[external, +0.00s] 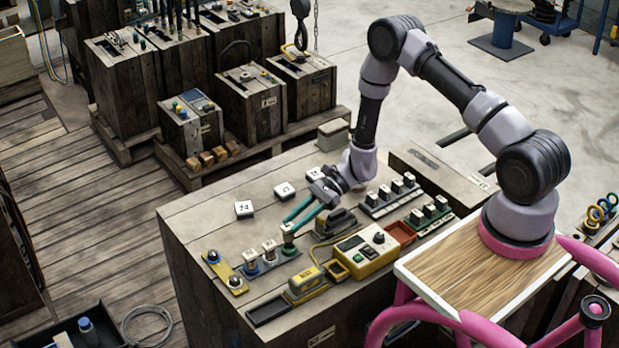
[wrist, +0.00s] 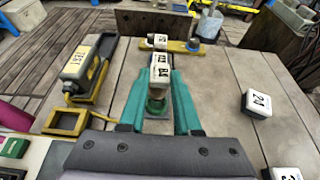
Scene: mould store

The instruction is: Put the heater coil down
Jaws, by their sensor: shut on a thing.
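My gripper (external: 291,225) reaches down and left over the wooden bench top. Its teal fingers are shut around a small white-capped piece with a green lower part (external: 288,236), which I take for the heater coil. In the wrist view my gripper (wrist: 160,78) has one finger on each side of this piece (wrist: 156,104). It stands upright at the right end of a dark strip (external: 270,265). The fingers hide part of it, and I cannot tell whether its underside touches the strip.
Two similar white-capped pieces stand left of it, one with a blue base (external: 250,264). A yellow tester (external: 307,283) and control box (external: 363,255) stand close by. White numbered blocks (external: 244,208) lie behind, with bare bench between.

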